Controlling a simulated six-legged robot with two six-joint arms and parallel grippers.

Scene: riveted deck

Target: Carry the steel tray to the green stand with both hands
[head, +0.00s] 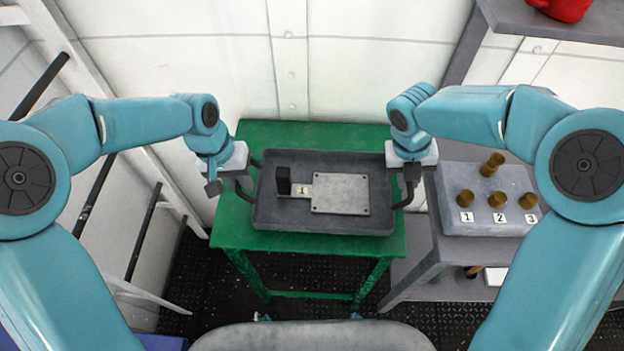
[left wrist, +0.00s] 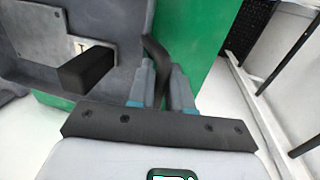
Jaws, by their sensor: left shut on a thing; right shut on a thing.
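The steel tray (head: 280,222) is dark grey with a raised rim and shows over the top of the green stand (head: 240,150). I cannot tell whether it rests on the stand or hangs just above it. On the tray are a light grey plate (head: 340,193), a black block (head: 283,179) and a small tag marked 1 (head: 303,190). My left gripper (head: 240,185) is shut on the tray's left handle, and the handle shows between its fingers in the left wrist view (left wrist: 165,85). My right gripper (head: 411,185) is shut at the tray's right handle; its fingertips are partly hidden.
A grey bench (head: 425,275) at the right holds a block (head: 450,190) with several brass knobs, numbered 1, 2 and 3. A red pot (head: 560,8) sits on a shelf above. A white wall stands behind the stand, and a rack with black rails (head: 145,232) is at the left.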

